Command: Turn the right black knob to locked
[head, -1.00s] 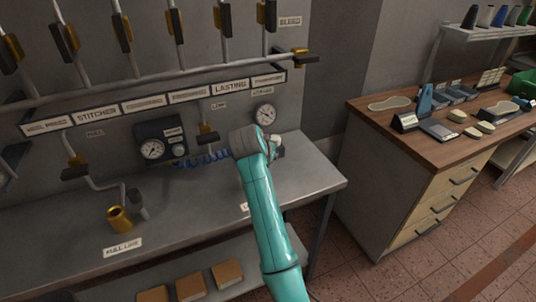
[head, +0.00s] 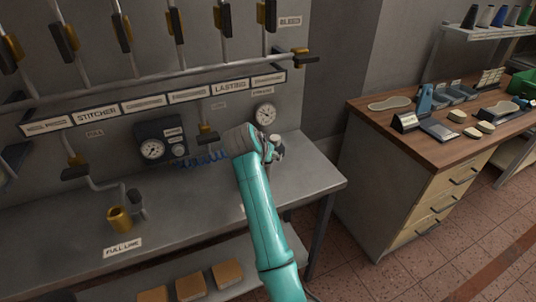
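Several black handles on brass valves line the wall panel. The rightmost upright black handle (head: 267,13) is at the top right of the row. Another black handle on brass (head: 300,61) sits at the right end of the long pipe. I cannot tell which of them is the right black knob, or read any locked mark. My gripper (head: 275,152) is in front of the panel, below the right round gauge (head: 265,114) and above the bench. It is small and partly hidden by my wrist; its fingers are not clear. No contact with a knob shows.
A grey bench (head: 310,178) runs below the panel. A blue gauge box (head: 158,142) and a blue coiled hose (head: 205,159) are left of my wrist. A wooden-topped cabinet (head: 380,115) stands right, beyond a gap.

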